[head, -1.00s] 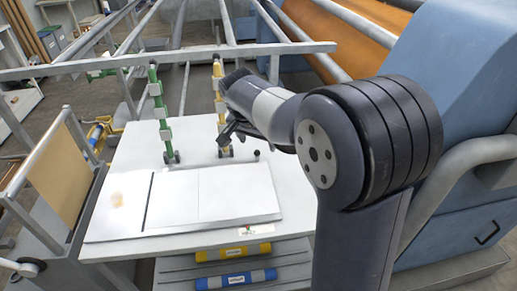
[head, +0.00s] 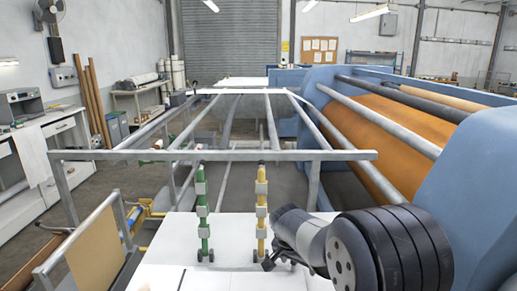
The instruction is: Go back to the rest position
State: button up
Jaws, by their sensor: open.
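My gripper (head: 268,263) shows at the lower middle of the head view, at the end of my arm. It is small and partly hidden by my wrist, and it looks open with nothing between its fingers. It is close to the foot of a yellow upright (head: 261,215) with grey blocks on it. A similar green upright (head: 202,210) stands to the left.
A grey rail (head: 215,155) crosses behind the uprights, with long bars running back from it. The blue press (head: 470,165) with an orange roll (head: 385,130) fills the right side. A framed tan panel (head: 95,247) stands at the left. Grey floor shows beyond it.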

jog(key=x, duration=0.2)
jog(key=shift+d+f, duration=0.1)
jog(key=shift+f, duration=0.15)
jog(key=shift+r+p, duration=0.2)
jog(key=shift+p, duration=0.25)
jog(key=shift+d+f, duration=0.2)
jog(key=shift+d, duration=0.1)
